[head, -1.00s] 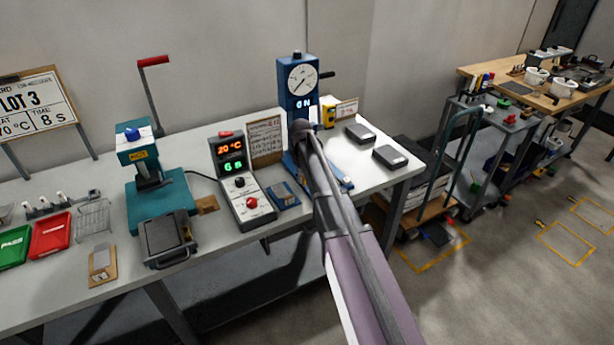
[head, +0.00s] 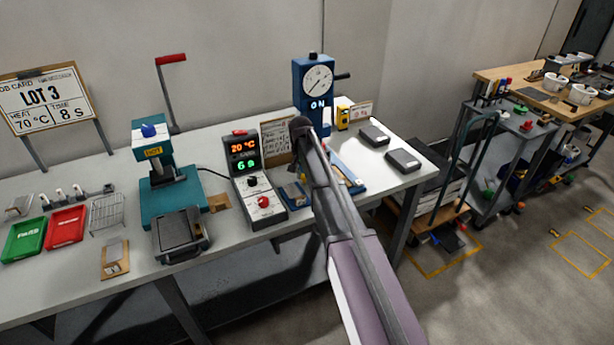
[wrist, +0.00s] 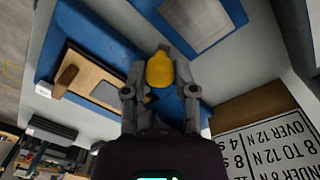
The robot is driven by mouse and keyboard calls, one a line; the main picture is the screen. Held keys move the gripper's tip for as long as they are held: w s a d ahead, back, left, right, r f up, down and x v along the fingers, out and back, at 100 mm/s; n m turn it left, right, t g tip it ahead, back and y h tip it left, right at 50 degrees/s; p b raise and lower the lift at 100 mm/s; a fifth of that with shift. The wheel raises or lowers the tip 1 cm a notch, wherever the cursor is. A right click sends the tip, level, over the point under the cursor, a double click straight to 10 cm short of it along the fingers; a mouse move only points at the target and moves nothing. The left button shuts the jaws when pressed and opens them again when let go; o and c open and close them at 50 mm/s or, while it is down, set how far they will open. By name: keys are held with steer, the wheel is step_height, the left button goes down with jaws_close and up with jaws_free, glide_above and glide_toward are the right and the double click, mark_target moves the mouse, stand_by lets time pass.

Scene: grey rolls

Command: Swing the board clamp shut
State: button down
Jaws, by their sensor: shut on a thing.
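In the wrist view, my gripper (wrist: 161,85) has its two fingers closed around a yellow knob (wrist: 160,68), which looks like the handle of the board clamp. Under it is a blue base (wrist: 120,45). A tan board with a grey patch (wrist: 106,92) lies on the base at the left, with a brown block (wrist: 65,80) at its far end. In the head view, the blue tester (head: 300,82) with a round dial stands on the bench. My arm hides my fingers, the knob and most of the base; a blue strip of the base (head: 352,177) shows beside it.
A control box (head: 258,190) and a teal press (head: 170,200) stand left of my arm on the bench (head: 130,300). Two dark grey blocks (head: 403,161) lie to the right. A placard (wrist: 265,140) is close to my gripper. A cart (head: 510,140) stands beyond the bench.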

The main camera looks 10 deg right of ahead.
steer(key=shift+w+a+m, duration=0.15)
steer(key=shift+w+m, duration=0.1)
steer(key=shift+m, duration=0.25)
steer(key=shift+c, duration=2)
jaws_free()
steer(key=shift+s, duration=0.1)
